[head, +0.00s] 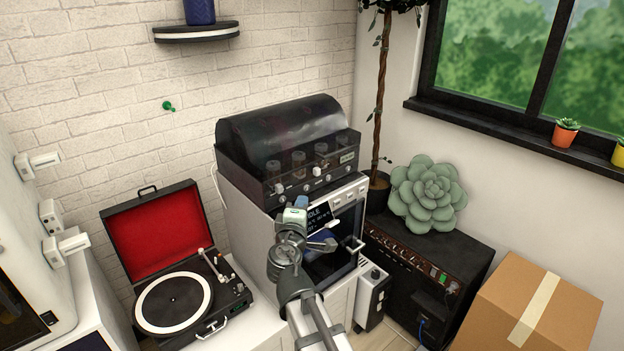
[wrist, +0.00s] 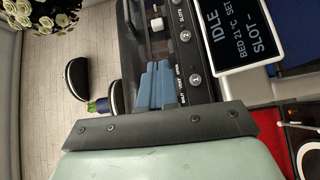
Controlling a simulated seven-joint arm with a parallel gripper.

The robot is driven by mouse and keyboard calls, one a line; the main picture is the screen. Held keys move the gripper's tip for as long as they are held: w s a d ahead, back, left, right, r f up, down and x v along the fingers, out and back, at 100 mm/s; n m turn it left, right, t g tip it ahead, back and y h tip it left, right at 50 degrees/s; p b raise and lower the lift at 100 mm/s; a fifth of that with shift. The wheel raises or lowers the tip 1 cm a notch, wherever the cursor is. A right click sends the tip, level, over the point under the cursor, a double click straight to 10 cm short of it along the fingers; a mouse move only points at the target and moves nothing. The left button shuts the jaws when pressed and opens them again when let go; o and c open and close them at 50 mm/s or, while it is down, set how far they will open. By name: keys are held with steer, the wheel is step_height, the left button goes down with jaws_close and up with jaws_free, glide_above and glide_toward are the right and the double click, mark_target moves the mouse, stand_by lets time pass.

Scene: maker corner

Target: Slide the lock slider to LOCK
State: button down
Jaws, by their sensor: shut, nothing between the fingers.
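A black unit (head: 287,150) with a smoked hood sits on top of a white machine, in the middle of the head view. A small white knob (wrist: 157,24) shows on its front strip in the wrist view, and it may be the lock slider. I cannot read a LOCK label. My gripper (head: 301,201) is in front of this strip in the head view. Its blue fingers (wrist: 160,84) are shut and empty in the wrist view, beside the button marked 1 and apart from the white knob. They hide part of the strip.
The display (wrist: 236,32) below the strip reads IDLE. A red-lined record player (head: 170,285) stands to the left. A black amplifier (head: 425,270) with a green succulent (head: 428,193) and a cardboard box (head: 535,305) stand to the right. The air before the hood looks clear.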

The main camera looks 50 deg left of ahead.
steer(key=shift+s+a+r+n+g+y, duration=0.15)
steer(key=shift+s+a+n+g+y, duration=0.15)
steer(key=shift+s+a+n+y, duration=0.25)
steer(key=shift+w, duration=0.15)
glide_toward(313, 171)
steer(key=a, duration=0.4)
steer(key=shift+r, duration=0.1)
steer(key=w, duration=0.3)
steer(key=shift+w, duration=0.55)
steer(key=shift+d, duration=0.1)
